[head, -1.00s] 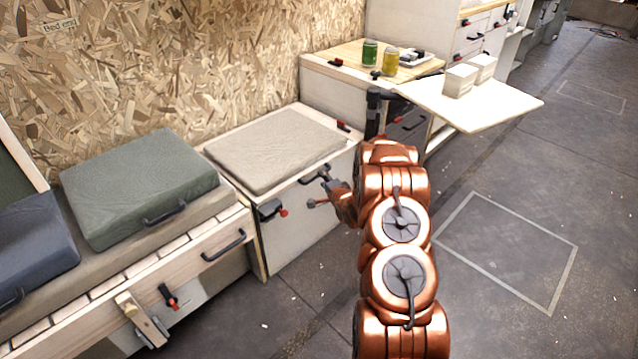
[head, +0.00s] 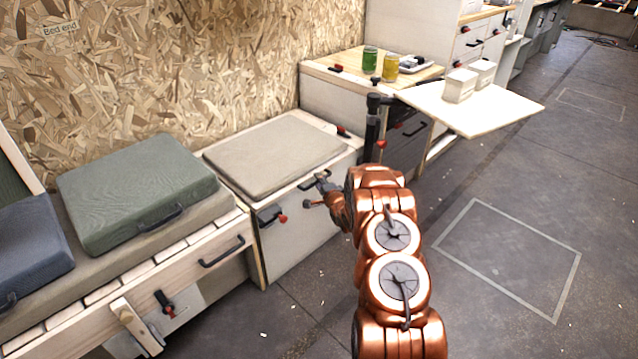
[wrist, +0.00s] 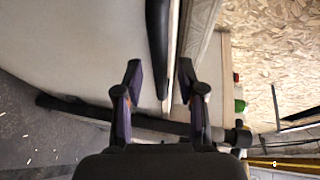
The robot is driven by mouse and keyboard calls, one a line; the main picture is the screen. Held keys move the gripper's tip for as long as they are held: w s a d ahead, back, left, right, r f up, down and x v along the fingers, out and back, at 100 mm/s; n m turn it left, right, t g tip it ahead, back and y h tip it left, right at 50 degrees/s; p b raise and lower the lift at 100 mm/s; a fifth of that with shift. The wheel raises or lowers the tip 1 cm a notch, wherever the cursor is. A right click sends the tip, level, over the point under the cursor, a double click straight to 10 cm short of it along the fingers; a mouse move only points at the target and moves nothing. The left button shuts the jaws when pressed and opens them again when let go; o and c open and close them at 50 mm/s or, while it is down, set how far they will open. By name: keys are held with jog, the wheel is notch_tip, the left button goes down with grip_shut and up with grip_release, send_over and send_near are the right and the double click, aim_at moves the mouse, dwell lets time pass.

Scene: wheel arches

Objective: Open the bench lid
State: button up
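The bench (head: 310,225) is a pale box with a beige cushion (head: 275,155) on its lid, which looks shut. A dark latch with a red knob (head: 271,217) is on its front. My gripper (head: 315,190) is at the upper right of the bench front, just below the lid edge. In the wrist view, my gripper (wrist: 160,82) has its two fingers apart. A black bar (wrist: 157,45), apparently the lid handle, runs along the lid edge and ends between the fingers. I see no clear contact with it.
A green cushion (head: 138,190) lies on the slatted bed to the left. Behind my arm, a dark post (head: 372,130) stands close to the bench's right end. A fold-out table (head: 500,112) extends on the right. The floor (head: 490,190) right of my arm is clear.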

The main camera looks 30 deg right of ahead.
jog(key=shift+w+d+f, duration=0.1)
jog(key=shift+w, duration=0.45)
grip_shut()
dwell(0.5)
